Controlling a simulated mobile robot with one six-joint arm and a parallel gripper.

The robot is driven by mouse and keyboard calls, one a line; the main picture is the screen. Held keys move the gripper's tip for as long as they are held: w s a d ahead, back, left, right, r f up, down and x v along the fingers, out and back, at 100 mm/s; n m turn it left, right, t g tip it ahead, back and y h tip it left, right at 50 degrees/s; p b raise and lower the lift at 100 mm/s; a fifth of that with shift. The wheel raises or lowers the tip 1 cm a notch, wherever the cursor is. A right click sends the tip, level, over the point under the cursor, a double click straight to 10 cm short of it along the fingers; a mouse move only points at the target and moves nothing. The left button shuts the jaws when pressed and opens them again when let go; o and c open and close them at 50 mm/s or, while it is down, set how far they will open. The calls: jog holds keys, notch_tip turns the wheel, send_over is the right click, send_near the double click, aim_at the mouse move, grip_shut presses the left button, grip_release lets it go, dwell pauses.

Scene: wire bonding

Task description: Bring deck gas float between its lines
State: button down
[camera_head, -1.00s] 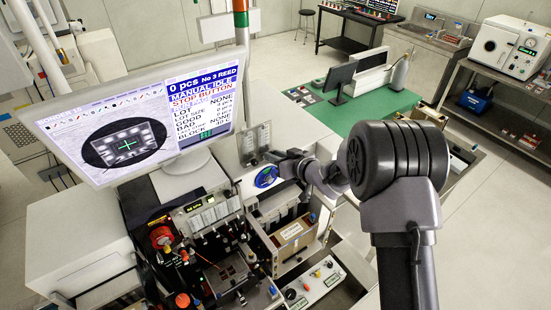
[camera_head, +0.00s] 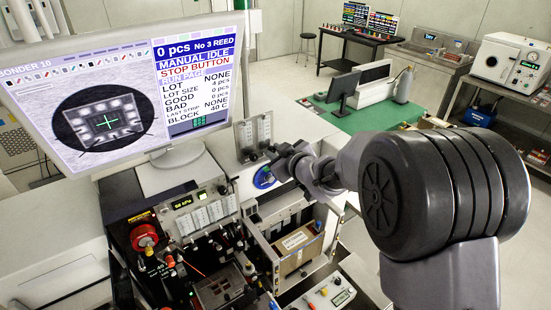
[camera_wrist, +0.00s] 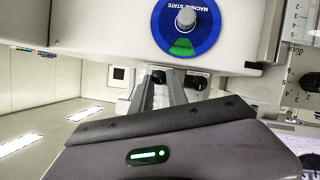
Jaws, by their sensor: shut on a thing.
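A pair of upright flowmeters (camera_head: 254,133) stands behind the bonder console in the head view, with small dark knobs at its foot. Their floats and lines are too small to read there. My gripper (camera_wrist: 156,78) reaches the foot of the flowmeters; it also shows in the head view (camera_head: 270,157). In the wrist view, which is upside down, its fingers are on either side of the left black knob (camera_wrist: 159,76), shut on it. A second black knob (camera_wrist: 198,81) is beside it, free. The gripper body hides the flowmeter tubes in the wrist view.
A blue MACHINE STATE dial (camera_wrist: 186,20) is close to the knobs. The large monitor (camera_head: 120,90) stands left of the flowmeters. The console (camera_head: 205,215) is crowded with knobs and gauges. A green-topped bench (camera_head: 385,115) is behind my arm.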

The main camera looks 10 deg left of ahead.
dwell(0.3)
jog(key=c, duration=1.3)
grip_release()
jog(key=shift+s, duration=0.1)
jog(key=v, duration=1.7)
jog(key=shift+d+r+p, duration=0.15)
jog(key=shift+d+p, duration=0.05)
jog(key=shift+p, duration=0.15)
